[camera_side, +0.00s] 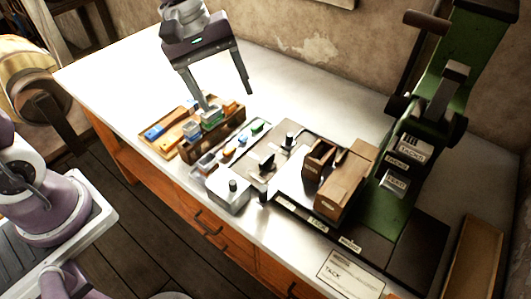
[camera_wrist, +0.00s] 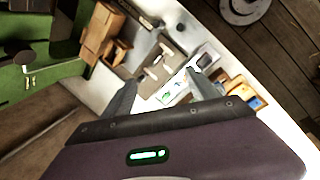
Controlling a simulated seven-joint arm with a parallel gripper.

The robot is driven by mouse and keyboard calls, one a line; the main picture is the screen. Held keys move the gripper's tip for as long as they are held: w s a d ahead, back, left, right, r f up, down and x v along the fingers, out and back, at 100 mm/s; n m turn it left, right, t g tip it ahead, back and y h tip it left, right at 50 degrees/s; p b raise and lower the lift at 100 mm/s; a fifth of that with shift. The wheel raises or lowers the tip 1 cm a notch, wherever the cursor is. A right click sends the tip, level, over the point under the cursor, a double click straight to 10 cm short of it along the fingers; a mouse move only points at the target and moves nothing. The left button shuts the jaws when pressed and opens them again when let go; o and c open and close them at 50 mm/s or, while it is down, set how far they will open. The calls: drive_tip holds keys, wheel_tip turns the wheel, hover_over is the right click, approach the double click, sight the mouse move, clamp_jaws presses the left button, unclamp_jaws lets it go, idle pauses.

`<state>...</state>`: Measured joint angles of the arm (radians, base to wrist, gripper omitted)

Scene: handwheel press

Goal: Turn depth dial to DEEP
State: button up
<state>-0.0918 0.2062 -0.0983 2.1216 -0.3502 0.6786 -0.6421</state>
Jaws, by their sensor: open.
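My gripper (camera_side: 226,98) hangs open and empty above the back of the bench, over the parts tray. In the wrist view its two fingers (camera_wrist: 163,78) are spread, with nothing between them. Two small dark knobs stand on a flat grey plate at mid-bench: a front one (camera_side: 267,162) and a back one (camera_side: 290,139). A pale metal box (camera_side: 230,194) with a dark knob on top stands at the front edge. I cannot tell which of these is the depth dial, and no DEEP mark is readable. My gripper is apart from all of them.
A wooden tray (camera_side: 163,143) holds coloured blocks below my gripper. Brown wooden boxes (camera_side: 345,185) stand right of the knobs. A tall green press (camera_side: 385,215) with labelled blocks fills the right. A TACK card (camera_side: 350,277) lies in front. The bench's back left is clear.

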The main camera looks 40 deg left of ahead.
sight(267, 158)
drive_tip(key=w+d+f+n, duration=0.1)
drive_tip(key=w+f+n, duration=0.1)
drive_tip(key=f, duration=0.5)
drive_tip(key=w+d+f+n+g+h, duration=0.1)
drive_tip(key=w+f+n, duration=0.2)
drive_tip(key=f, duration=0.4)
drive_tip(key=w+d+f+n+g, duration=0.1)
drive_tip(key=w+d+f+n, duration=0.1)
drive_tip(key=f, duration=0.6)
drive_tip(key=shift+w+d+n+h, duration=0.1)
drive_tip(key=shift+w+n+h, duration=0.05)
drive_tip(key=shift+n+h, duration=0.25)
drive_tip(key=shift+c, duration=0.4)
drive_tip(key=c, duration=1.3)
